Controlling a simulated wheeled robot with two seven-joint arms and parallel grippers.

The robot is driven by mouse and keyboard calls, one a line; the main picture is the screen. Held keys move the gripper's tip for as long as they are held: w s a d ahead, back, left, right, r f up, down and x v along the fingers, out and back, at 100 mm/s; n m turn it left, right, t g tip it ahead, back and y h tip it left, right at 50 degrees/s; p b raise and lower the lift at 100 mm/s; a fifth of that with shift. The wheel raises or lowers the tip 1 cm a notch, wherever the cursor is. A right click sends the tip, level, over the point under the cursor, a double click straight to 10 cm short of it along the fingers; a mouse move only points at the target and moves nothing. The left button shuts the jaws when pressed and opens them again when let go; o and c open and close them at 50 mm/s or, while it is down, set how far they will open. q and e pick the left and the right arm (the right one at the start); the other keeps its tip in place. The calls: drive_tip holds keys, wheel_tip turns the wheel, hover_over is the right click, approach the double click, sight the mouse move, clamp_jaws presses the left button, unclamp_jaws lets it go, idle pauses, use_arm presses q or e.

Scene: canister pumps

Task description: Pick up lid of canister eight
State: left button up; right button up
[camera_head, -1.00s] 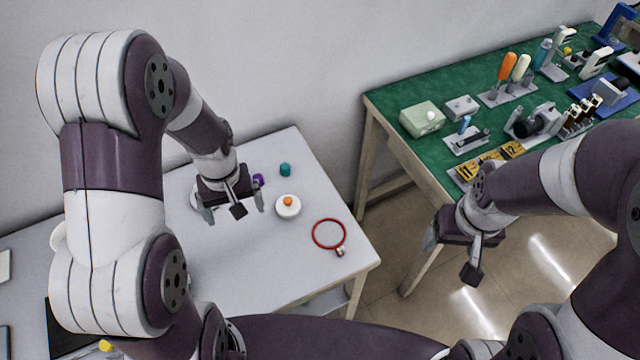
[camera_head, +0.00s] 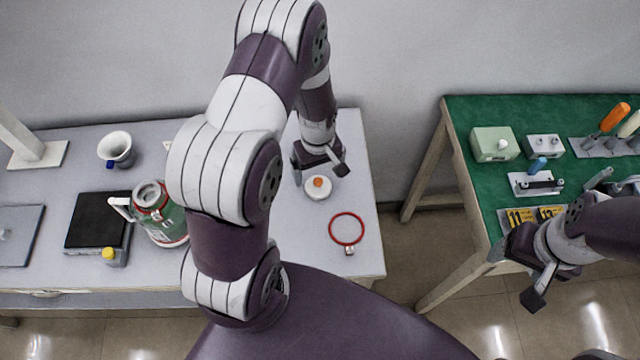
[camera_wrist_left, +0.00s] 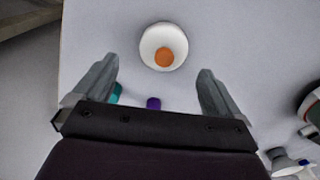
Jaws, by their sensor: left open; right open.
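A white round lid with an orange knob (camera_head: 317,189) lies on the grey table, near its right end. No number can be read on it. It also shows in the left wrist view (camera_wrist_left: 152,36), ahead of and between the fingertips. My left gripper (camera_head: 316,168) is open and empty, above and just behind the lid; its fingers also show in the left wrist view (camera_wrist_left: 158,72). A green, white and red canister (camera_head: 160,214) with a white handle stands further left on the table, partly hidden by my left arm. My right gripper (camera_head: 520,262) is open and empty beside the green bench.
A red ring clamp (camera_head: 347,229) lies right of the lid. A teal piece (camera_wrist_left: 116,92) and a purple piece (camera_wrist_left: 153,103) lie near the left fingers. The green bench (camera_head: 458,130) is at right.

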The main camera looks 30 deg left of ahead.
sight(317, 180)
use_arm(q)
drive_tip(key=f, duration=0.4)
drive_tip(key=shift+s+f, duration=0.15)
drive_tip(key=shift+s, duration=0.25)
drive_tip(key=shift+w+f, duration=0.15)
drive_tip(key=shift+f, duration=0.05)
drive_tip(key=c, duration=1.1)
